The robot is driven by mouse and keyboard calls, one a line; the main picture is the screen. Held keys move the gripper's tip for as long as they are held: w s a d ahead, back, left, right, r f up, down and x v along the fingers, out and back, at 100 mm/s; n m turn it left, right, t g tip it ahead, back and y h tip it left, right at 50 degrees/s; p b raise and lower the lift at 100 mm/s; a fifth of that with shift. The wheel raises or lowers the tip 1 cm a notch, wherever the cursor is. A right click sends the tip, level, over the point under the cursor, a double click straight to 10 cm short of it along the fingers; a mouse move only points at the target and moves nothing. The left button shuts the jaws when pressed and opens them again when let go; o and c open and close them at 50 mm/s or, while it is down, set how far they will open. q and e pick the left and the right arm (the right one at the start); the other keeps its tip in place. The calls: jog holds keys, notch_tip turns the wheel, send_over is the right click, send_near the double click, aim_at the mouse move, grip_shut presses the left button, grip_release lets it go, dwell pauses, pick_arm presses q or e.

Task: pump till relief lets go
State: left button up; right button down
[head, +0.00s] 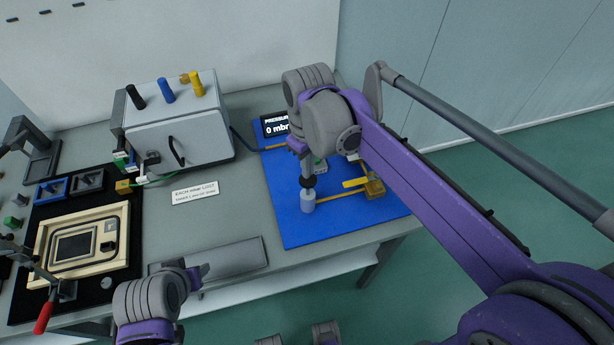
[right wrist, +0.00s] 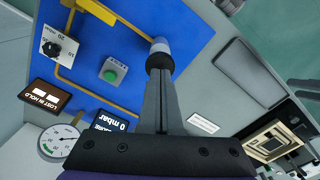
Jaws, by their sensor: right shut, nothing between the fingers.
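The pump, a pale grey cylinder (head: 308,201) with a black knob on top, stands on the blue panel (head: 290,226). It also shows in the right wrist view (right wrist: 159,46). My right gripper (right wrist: 160,78) is shut and empty, its fingertips at the black knob; whether they touch it I cannot tell. The pressure display (head: 276,126) reads 0 mbar, and it also shows in the right wrist view (right wrist: 113,124). A yellow pipe runs from the pump to a brass block (head: 374,188). My left gripper (head: 192,272) is low at left; its fingers are unclear.
The right wrist view shows a green button (right wrist: 113,70), a dial knob (right wrist: 55,48), a round gauge (right wrist: 59,141) and a "lost in hold" display (right wrist: 45,97). A grey box with coloured knobs (head: 178,125) and a cream frame fixture (head: 82,240) stand at left. A label plate (head: 195,193) lies between.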

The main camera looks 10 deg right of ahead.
aim_at(308, 182)
jog(key=shift+f+b, duration=1.6)
jog(key=shift+f, duration=1.2)
jog(key=shift+r+p, duration=1.95)
jog(key=shift+r, duration=1)
jog(key=shift+f, duration=0.1)
jog(key=shift+f+b, duration=1.8)
jog(key=shift+f, duration=1.1)
jog(key=shift+r+p, duration=1.95)
jog(key=shift+r, duration=1.05)
jog(key=shift+f, duration=0.1)
